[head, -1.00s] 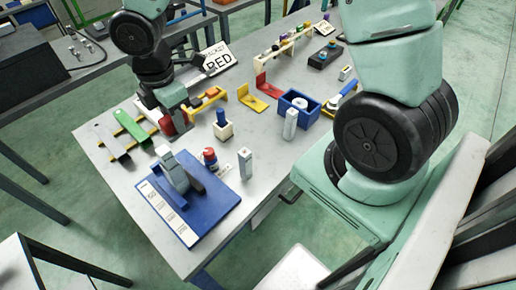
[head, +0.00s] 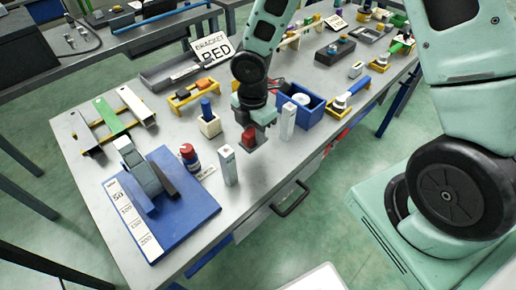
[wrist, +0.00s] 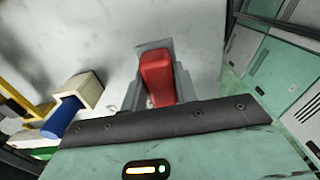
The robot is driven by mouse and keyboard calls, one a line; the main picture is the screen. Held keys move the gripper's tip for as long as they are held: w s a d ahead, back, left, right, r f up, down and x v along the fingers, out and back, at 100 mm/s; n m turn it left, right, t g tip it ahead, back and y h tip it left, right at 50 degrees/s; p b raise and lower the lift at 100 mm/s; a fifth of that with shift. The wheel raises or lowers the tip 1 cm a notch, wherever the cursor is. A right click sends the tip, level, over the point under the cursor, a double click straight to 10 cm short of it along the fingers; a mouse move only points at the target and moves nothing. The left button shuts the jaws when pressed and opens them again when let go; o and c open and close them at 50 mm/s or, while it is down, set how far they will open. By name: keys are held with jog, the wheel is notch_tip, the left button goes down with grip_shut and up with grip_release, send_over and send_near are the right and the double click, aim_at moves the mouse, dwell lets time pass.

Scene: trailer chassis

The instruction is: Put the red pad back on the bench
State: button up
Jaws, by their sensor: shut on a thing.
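The red pad (head: 248,136) is held in my gripper (head: 253,134), low over the front part of the grey bench (head: 190,118). In the wrist view the red pad (wrist: 158,78) sits between the grey fingers of my gripper (wrist: 157,85), with the pale bench top (wrist: 105,40) around it. My gripper is shut on the pad. I cannot tell whether the pad or fingertips touch the bench.
A white upright block (head: 287,122) and a blue bin (head: 300,105) stand close to the right. A blue-topped cream block (head: 208,124) stands to the left.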

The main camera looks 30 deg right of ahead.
jog(key=shift+f, duration=2.85)
jog(key=shift+f, duration=0.15)
jog(key=o, duration=0.9)
jog(key=shift+o, duration=0.2)
